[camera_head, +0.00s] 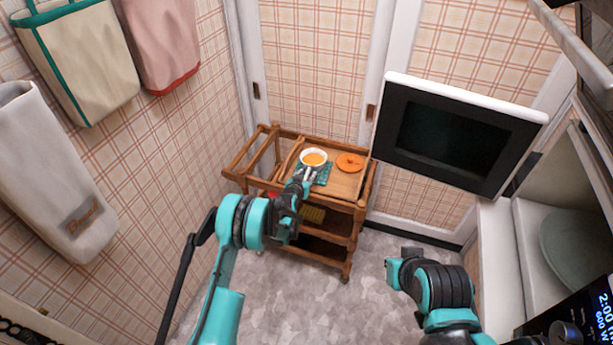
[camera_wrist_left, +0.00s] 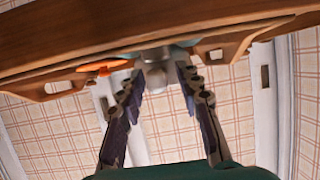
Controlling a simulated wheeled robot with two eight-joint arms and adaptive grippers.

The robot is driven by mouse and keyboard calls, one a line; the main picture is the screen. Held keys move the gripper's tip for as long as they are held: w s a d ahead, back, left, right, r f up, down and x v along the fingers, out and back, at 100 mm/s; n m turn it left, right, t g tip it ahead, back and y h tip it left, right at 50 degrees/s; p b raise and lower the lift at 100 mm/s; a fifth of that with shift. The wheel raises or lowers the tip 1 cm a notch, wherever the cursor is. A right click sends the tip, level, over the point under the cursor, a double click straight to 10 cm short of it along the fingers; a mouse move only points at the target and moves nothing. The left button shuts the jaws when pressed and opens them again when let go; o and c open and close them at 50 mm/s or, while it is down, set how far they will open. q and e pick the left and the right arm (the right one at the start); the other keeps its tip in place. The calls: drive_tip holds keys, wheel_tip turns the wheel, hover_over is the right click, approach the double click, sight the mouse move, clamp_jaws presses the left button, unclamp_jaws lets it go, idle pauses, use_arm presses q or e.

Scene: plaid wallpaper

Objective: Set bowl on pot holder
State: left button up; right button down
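The white bowl (camera_head: 313,153) holds something orange and stands upright on the tray top of a wooden cart. The teal pot holder (camera_head: 322,177) lies flat just in front of it. Whether the bowl's near edge overlaps the pot holder is hard to tell. My left gripper (camera_head: 308,174) reaches over the pot holder to the bowl's near side and hides part of both. In the left wrist view its two fingers (camera_wrist_left: 158,82) are spread apart, with a small pale shape between the tips that I cannot make out clearly. My right arm is at lower right; its fingers do not show.
An orange round item (camera_head: 350,162) lies right of the bowl on the cart (camera_head: 345,186), whose raised wooden rails surround the top. A dark-screened panel (camera_head: 455,135) stands out at the right. Cloth bags (camera_head: 80,60) hang on the left wall. Grey floor (camera_head: 365,300) is clear in front.

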use_arm(q)
drive_tip(key=shift+r, duration=0.15)
drive_tip(key=shift+s+a+r, duration=0.1)
drive_tip(key=shift+s+r, duration=0.05)
drive_tip(key=shift+s, duration=0.2)
drive_tip(key=p+v, duration=0.4)
drive_tip(key=v, duration=0.7)
drive_tip(key=s+a+r+g+y, duration=0.1)
drive_tip(key=s+a+r, duration=0.1)
drive_tip(key=s+r, duration=0.35)
drive_tip(key=s+a+r+n+g, duration=0.1)
drive_tip(key=s+a+r, duration=0.15)
drive_tip(key=r, duration=0.65)
drive_tip(key=s+a+r+g+y, duration=0.1)
drive_tip(key=s+r, duration=0.4)
drive_tip(key=r, duration=0.2)
drive_tip(key=s+a+n+g, duration=0.1)
drive_tip(key=s+a, duration=0.2)
drive_tip(key=s, duration=1)
drive_tip(key=s+a+r+g+y, duration=0.1)
drive_tip(key=s+a+g, duration=0.1)
drive_tip(key=s, duration=1)
drive_tip(key=shift+s+a+r+n+y+b, duration=0.3)
drive_tip(key=shift+s+a+n, duration=0.1)
drive_tip(key=shift+a, duration=0.4)
